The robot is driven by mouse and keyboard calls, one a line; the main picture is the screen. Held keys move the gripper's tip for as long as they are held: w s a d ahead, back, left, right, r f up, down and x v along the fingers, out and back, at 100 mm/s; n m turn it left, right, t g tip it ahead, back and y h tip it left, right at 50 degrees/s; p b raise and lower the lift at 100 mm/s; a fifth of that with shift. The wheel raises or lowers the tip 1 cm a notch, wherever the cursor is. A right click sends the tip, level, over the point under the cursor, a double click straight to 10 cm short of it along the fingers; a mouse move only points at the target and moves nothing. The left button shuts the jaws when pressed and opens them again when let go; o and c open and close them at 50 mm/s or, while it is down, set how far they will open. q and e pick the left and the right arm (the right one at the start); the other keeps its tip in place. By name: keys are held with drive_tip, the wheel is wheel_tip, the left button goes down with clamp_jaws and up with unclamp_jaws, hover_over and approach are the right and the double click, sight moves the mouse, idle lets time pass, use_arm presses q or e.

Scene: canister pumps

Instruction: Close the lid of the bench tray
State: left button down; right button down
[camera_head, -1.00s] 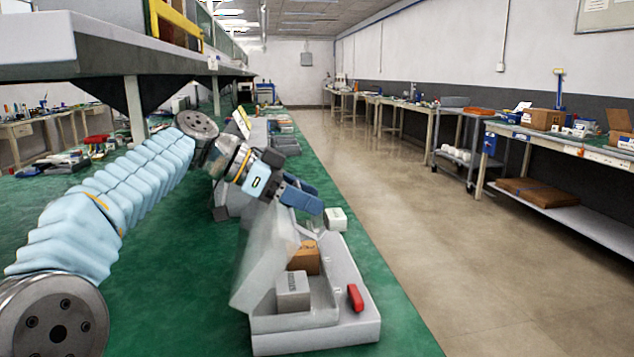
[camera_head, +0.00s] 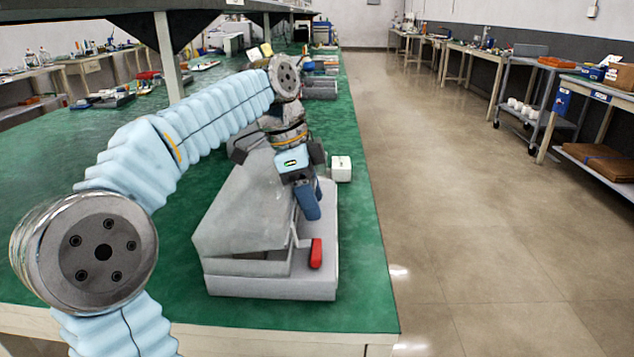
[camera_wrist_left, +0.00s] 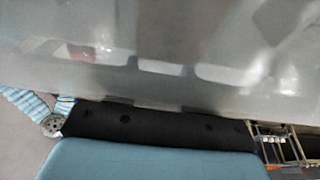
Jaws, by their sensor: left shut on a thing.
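The bench tray (camera_head: 322,285) is a grey box on the green bench top. Its translucent grey lid (camera_head: 245,205) is hinged and tilted low over it, with a narrow gap at the front right. My left gripper (camera_head: 309,205) is at the lid's right edge, shut on the lid. In the left wrist view the lid (camera_wrist_left: 160,50) fills the upper part, close against the dark and blue gripper (camera_wrist_left: 155,130). The tray's contents are mostly hidden under the lid. My right gripper is not in view.
A red handle-like piece (camera_head: 316,253) is on the tray's right side. A small white box (camera_head: 341,168) stands just behind the tray. The bench's right edge is close by, with open floor beyond. A shelf (camera_head: 200,8) overhangs at the upper left.

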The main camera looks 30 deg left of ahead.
use_arm(q)
drive_tip(key=shift+a+f+y, duration=0.1)
drive_tip(key=shift+f+y, duration=0.2)
drive_tip(key=c, duration=0.5)
unclamp_jaws()
drive_tip(key=shift+r, duration=0.1)
drive_tip(key=p+v, duration=0.2)
drive_tip(key=v, duration=1)
drive_tip(key=shift+w+a+r+p, duration=0.1)
drive_tip(key=shift+w+r+p, duration=0.05)
drive_tip(key=shift+r+p, duration=0.15)
drive_tip(key=shift+r, duration=0.5)
